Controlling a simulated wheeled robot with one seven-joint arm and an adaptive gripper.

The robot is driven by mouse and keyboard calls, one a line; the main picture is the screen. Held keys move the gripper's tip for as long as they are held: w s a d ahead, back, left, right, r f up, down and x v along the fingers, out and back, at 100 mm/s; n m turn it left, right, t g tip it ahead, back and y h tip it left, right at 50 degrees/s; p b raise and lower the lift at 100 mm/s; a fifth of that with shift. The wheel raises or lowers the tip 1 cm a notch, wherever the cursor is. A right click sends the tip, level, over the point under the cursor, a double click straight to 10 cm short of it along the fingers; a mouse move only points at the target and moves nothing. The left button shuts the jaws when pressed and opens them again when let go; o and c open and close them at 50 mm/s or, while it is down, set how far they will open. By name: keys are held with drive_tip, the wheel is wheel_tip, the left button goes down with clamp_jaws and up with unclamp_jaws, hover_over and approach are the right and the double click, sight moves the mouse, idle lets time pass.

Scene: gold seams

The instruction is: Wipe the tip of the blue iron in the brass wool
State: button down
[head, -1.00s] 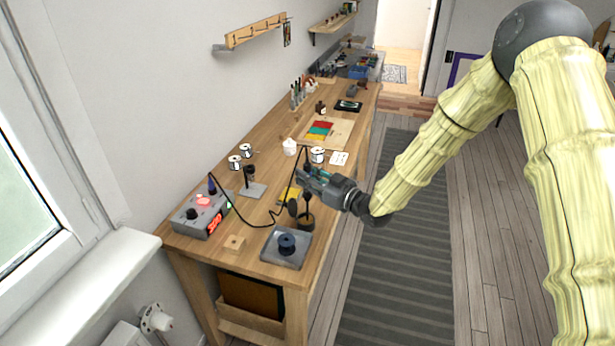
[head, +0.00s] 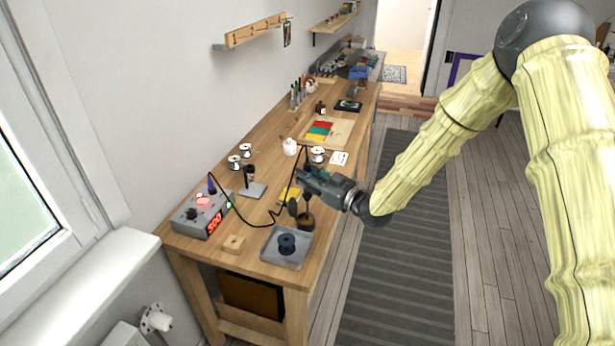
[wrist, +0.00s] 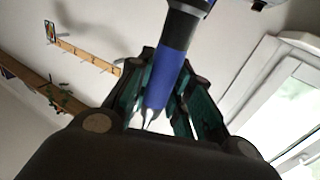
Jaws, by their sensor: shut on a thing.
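My gripper (head: 318,184) is shut on the blue iron (wrist: 165,78), above the near right part of the bench. In the wrist view its blue handle lies between the fingers, with a dark collar above and a thin metal tip at the lower end. In the head view my gripper hides most of the iron, which looks upright with its tip end down. A small dark round tin (head: 306,223), which looks like the brass wool holder, stands just below, with a dark disc beside it. I cannot see the wool or whether the tip touches it.
A grey station (head: 203,213) with a red display stands at left, its black cord looping across the bench. White spools stand farther back.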

drive_tip(key=shift+f+b, duration=0.65)
drive_tip(key=shift+b, duration=0.05)
idle(2.3)
drive_tip(key=shift+w+d, duration=0.1)
drive_tip(key=shift+w+d+r, duration=0.1)
drive_tip(key=shift+w, duration=0.35)
drive_tip(key=shift+w+b, duration=0.15)
drive_tip(key=shift+b, duration=0.2)
drive_tip(key=shift+w+d, duration=0.2)
drive_tip(key=shift+w, duration=0.2)
drive_tip(key=shift+w+b, duration=0.15)
drive_tip(key=shift+b, duration=0.15)
drive_tip(key=shift+w+d, duration=0.15)
drive_tip(key=shift+w, duration=0.15)
drive_tip(key=shift+s, duration=0.15)
